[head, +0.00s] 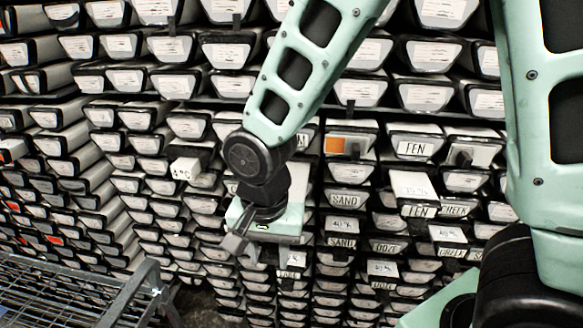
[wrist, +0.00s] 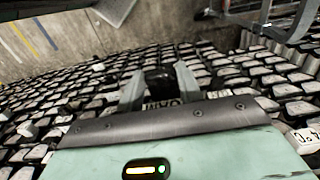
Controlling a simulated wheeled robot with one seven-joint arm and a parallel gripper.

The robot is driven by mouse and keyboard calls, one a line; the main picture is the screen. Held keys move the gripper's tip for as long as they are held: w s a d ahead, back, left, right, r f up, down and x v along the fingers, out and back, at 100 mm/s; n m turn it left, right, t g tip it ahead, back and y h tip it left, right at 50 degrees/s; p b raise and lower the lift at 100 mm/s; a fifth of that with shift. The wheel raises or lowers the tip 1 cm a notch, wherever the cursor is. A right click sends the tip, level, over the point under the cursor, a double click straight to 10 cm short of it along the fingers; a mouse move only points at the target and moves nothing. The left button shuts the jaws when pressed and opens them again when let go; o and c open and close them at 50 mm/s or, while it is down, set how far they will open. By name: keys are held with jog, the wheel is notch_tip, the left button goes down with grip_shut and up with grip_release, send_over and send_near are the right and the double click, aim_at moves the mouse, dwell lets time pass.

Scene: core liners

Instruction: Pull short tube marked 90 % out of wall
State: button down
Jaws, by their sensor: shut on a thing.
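My gripper (head: 236,243) is low in front of the wall of tubes in the head view. In the wrist view my gripper (wrist: 160,85) has its two grey fingers closed on either side of a dark tube end (wrist: 160,78). Part of an upside-down label shows just below it, partly hidden by my gripper's body. I cannot read a 90 % mark on the held end. Several short tubes with percent marks stick out to the right in the head view, among them one (head: 414,185) and one lower down (head: 383,267); their figures are small and blurred.
A white block marked 4 °C (head: 185,170) juts out left of my gripper. A grey metal rack (head: 75,290) stands at the lower left.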

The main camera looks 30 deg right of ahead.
jog(key=c, duration=0.9)
grip_release()
jog(key=shift+o, duration=0.2)
notch_tip(320, 180, up, 18)
jog(key=b, duration=0.3)
jog(key=shift+f, duration=0.25)
